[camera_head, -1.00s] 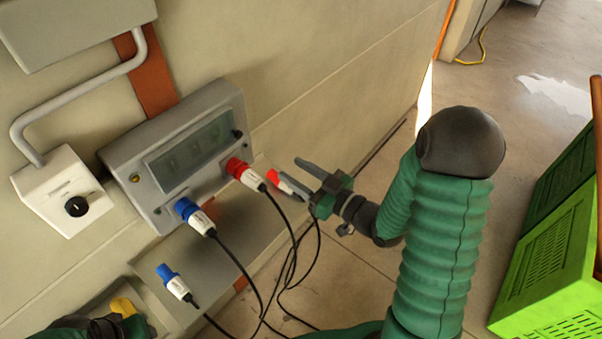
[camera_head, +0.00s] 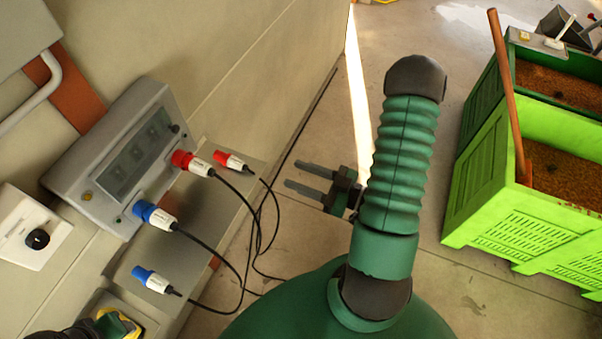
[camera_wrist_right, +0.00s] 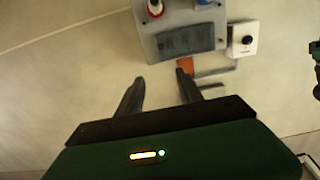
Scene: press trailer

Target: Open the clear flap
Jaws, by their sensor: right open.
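The clear flap (camera_head: 133,160) is a see-through cover on the front of the grey wall box (camera_head: 75,185), and it looks closed. In the right wrist view the flap (camera_wrist_right: 187,40) shows as a dark panel beyond my fingers. My right gripper (camera_head: 292,174) is open and empty, to the right of the box and well apart from it. Its two spread fingers also show in the right wrist view (camera_wrist_right: 160,77). My left gripper (camera_head: 118,325) is only partly seen at the bottom left, and its jaws cannot be made out.
A red plug (camera_head: 200,166) and a blue plug (camera_head: 156,216) sit in the box. A loose red plug (camera_head: 231,162) and blue plug (camera_head: 155,281) are below, with trailing cables. A white switch box (camera_head: 30,235) is left. Green crates (camera_head: 490,195) stand right.

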